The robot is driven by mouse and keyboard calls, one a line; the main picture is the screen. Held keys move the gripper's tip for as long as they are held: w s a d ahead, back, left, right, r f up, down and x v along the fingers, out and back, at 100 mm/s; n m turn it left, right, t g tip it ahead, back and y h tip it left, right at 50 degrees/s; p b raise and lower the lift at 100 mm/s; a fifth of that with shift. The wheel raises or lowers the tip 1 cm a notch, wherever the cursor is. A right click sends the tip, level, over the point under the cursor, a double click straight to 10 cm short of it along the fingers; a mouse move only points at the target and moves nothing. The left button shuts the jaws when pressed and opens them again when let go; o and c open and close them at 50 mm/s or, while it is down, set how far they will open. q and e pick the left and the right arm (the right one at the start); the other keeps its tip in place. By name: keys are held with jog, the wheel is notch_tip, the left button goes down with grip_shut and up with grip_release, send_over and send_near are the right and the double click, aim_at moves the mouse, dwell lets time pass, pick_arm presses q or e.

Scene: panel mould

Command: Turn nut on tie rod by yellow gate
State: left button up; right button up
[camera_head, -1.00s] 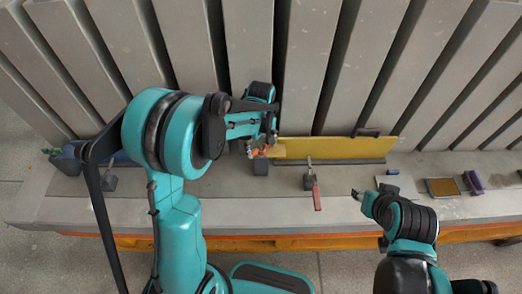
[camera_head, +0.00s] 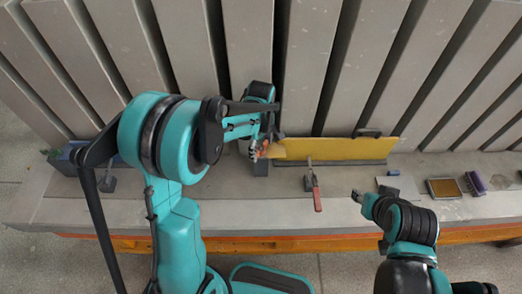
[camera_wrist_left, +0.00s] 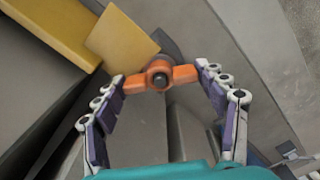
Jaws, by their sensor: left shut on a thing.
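The orange wing nut (camera_wrist_left: 158,76) sits on the dark end of the tie rod, beside the yellow gate (camera_head: 340,149). The gate's yellow edge also shows at the upper left of the left wrist view (camera_wrist_left: 50,28). My left gripper (camera_head: 260,147) is at the gate's left end. In the left wrist view its two purple-padded fingers (camera_wrist_left: 160,82) are shut on the nut, one at each wing. In the head view the fingers and arm hide most of the nut. My right gripper (camera_head: 357,196) hangs before the bench, apart from the gate; its jaws are too small to read.
A clamp with a red handle (camera_head: 317,200) stands in front of the gate. A yellow-topped tray (camera_head: 443,187) and a purple brush (camera_head: 475,182) lie to the right. Tall grey ribs (camera_head: 310,60) rise behind. A blue box (camera_head: 68,160) sits at the left.

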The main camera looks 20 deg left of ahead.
pick_arm(q)
jog(key=n, duration=0.2)
jog(key=shift+n, duration=0.3)
jog(key=shift+f, duration=0.1)
jog(key=shift+n+b, duration=0.35)
jog(key=shift+n, duration=1.35)
jog(key=n, duration=0.3)
jog(key=shift+b, duration=0.3)
jog(key=o, duration=1.2)
